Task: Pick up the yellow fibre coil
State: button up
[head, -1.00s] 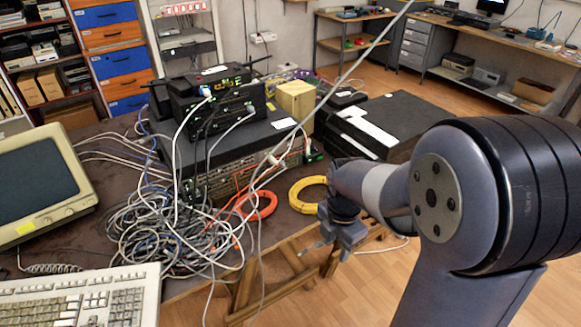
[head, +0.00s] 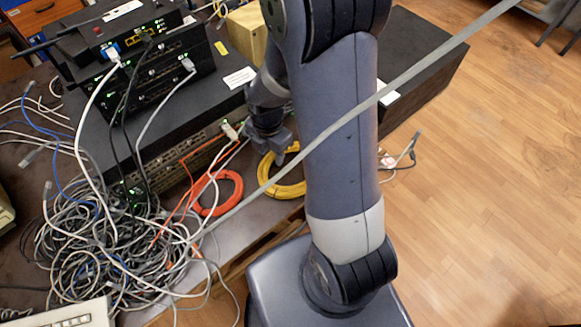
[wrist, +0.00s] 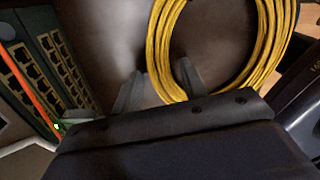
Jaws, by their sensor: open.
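The yellow fibre coil (head: 285,191) lies flat on the dark table near its front edge, beside the orange coil. My arm hides its right part in the head view. In the wrist view the yellow coil (wrist: 160,50) is large at the top, cut off by the frame. My gripper (head: 275,152) is at the coil's far left side. In the wrist view my gripper (wrist: 160,86) is open, with one finger left of the coil's near strands and the other showing inside the ring. I cannot tell how far the fingertips are above the table.
An orange cable coil (head: 237,193) lies just left of the yellow one. Stacked network switches (head: 155,75) stand behind, and a tangle of grey cables (head: 85,235) covers the left. A black case (head: 425,70) is at the back right.

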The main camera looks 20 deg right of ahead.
jog(key=shift+f, duration=0.35)
grip_shut()
